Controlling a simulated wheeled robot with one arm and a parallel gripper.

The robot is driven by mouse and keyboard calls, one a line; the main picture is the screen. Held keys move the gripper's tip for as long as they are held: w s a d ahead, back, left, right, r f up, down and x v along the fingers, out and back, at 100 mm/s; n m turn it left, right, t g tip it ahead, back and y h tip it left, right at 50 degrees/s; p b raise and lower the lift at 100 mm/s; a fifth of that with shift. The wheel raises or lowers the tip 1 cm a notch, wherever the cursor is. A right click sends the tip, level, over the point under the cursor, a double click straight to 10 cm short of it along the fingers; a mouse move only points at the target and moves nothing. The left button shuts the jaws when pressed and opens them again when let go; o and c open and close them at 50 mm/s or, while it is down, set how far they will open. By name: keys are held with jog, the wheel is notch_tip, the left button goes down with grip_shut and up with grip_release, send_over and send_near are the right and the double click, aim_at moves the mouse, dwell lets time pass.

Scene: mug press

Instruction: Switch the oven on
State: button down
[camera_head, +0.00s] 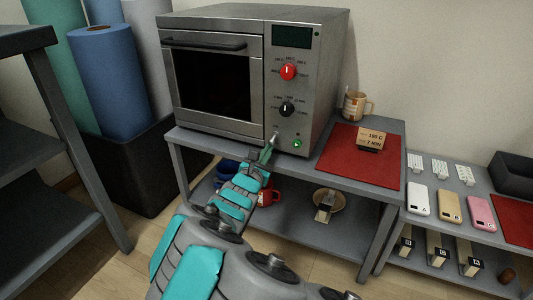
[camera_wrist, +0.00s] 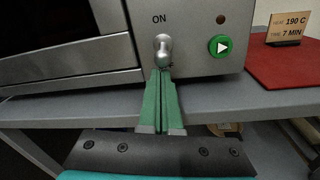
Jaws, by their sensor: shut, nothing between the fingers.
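The oven (camera_head: 215,75) is a steel box with a dark glass door, standing on a grey table. Its metal toggle switch (camera_wrist: 162,50) sits low on the front panel, just below the word ON in the wrist view. My gripper (camera_wrist: 160,74) has its green fingers together and empty, with the tips right at the bottom of the toggle. I cannot tell if they touch it. In the head view my gripper (camera_head: 272,144) reaches up to the panel's lower left and mostly hides the switch. The small round lamp (camera_wrist: 220,19) right of ON looks dark.
A green play button (camera_wrist: 219,46) is right of the toggle. A red dial (camera_head: 288,72) and a black dial (camera_head: 287,109) are above. A card (camera_head: 371,139) reading 190 C, 7 MIN stands on a red mat (camera_head: 340,165), near a mug (camera_head: 356,105).

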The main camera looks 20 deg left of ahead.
jog(key=shift+r, duration=0.1)
jog(key=shift+r+p, duration=0.1)
jog(key=shift+p, duration=0.35)
jog(key=shift+s+g+p, duration=0.1)
jog(key=shift+g+p, duration=0.2)
jog(key=shift+s+r+g+p, duration=0.2)
jog(key=shift+g+p, duration=0.3)
jog(key=shift+p, duration=0.75)
